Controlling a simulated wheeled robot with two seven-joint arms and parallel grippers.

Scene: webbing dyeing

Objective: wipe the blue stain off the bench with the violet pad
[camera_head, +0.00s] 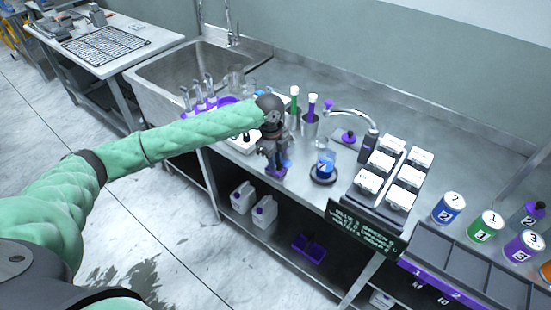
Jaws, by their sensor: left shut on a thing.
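My left arm reaches in from the left, and its dark gripper (274,163) points down over the front part of the steel bench (330,186). It is shut on the violet pad (276,173), which shows as a small violet edge below the fingers, low at the bench's front edge. I cannot tell whether the pad touches the bench. A patch of blue (288,163), seemingly the stain, shows just right of the fingers; the gripper hides part of that area. My right gripper is not in view.
A beaker of blue liquid (325,163) stands on a dark round base close right of the gripper. A rack of white-lidded boxes (392,172) and a dark sign (358,229) stand farther right.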

